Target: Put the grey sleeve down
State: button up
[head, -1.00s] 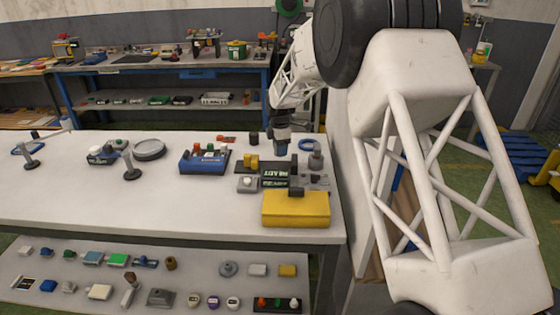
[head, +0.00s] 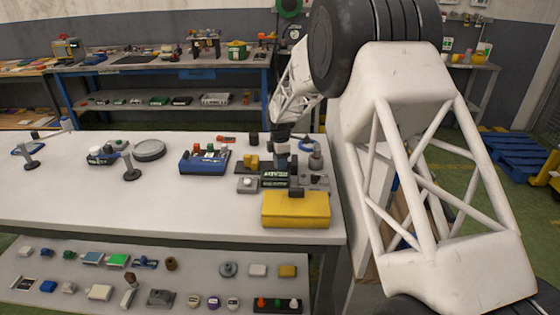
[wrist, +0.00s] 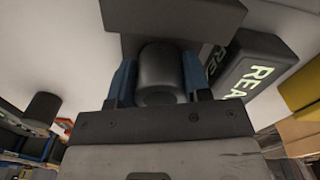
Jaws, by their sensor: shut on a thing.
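My gripper (head: 282,160) is over the right part of the white table, just behind the yellow box. In the wrist view its two blue fingers (wrist: 158,85) are shut on the grey sleeve (wrist: 160,70), a dark grey cylinder, one finger on each side. In the head view the sleeve is too small and covered to make out. A black block (wrist: 180,15) lies just beyond the sleeve in the wrist view. I cannot tell whether the sleeve touches anything below it.
A black block with pale lettering (head: 275,172) is close by the gripper. The yellow box (head: 296,211) stands in front. A grey box with a white knob (head: 247,184), a yellow part (head: 251,162) and a blue tray (head: 203,165) are to the left. The left front of the table (head: 110,210) is clear.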

jog(key=shift+f, duration=0.15)
jog(key=o, duration=1.2)
notch_tip(320, 180, up, 12)
jog(key=shift+r, duration=0.15)
jog(key=shift+d, duration=0.1)
dwell(0.6)
